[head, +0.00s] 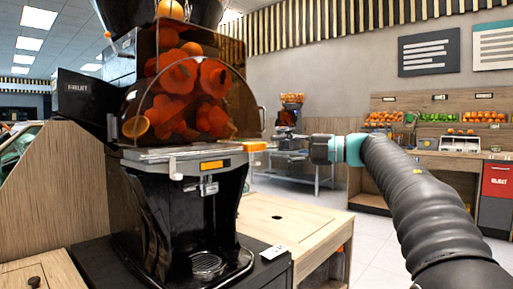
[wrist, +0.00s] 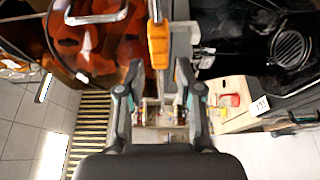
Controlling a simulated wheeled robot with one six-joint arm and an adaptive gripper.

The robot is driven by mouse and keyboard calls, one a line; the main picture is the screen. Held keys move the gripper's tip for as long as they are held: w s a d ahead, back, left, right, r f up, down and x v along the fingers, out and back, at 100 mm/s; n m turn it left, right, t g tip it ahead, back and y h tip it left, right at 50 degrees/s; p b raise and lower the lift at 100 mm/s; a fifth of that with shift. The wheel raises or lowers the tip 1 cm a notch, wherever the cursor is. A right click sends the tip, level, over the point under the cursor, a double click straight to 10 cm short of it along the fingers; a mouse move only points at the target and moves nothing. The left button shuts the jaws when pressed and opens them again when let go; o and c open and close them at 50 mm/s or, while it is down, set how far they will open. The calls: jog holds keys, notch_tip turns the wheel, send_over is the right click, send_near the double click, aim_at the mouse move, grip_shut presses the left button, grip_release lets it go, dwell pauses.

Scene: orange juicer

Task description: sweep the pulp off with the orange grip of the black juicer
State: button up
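The black juicer (head: 185,200) stands at left in the head view, with a clear cover over orange pieces. Its orange grip (head: 254,146) sticks out at the right end of the metal ledge. In the wrist view the orange grip (wrist: 158,45) lies straight ahead, its near end about level with the fingertips. My gripper (head: 285,141) is just right of the grip in the head view. In the wrist view my gripper (wrist: 158,70) is open, with one finger to each side of the grip's line. I see no contact. I cannot make out the pulp.
A wooden counter (head: 290,218) extends right of the juicer, with a small white card (head: 273,252) near it. A drip tray (head: 207,264) sits at the juicer's base. Fruit shelves (head: 440,118) stand far behind. The floor to the right is clear.

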aim_at(259, 147)
jog(key=x, duration=0.6)
jog(key=shift+w+a, duration=0.1)
jog(key=shift+a, duration=0.25)
grip_shut()
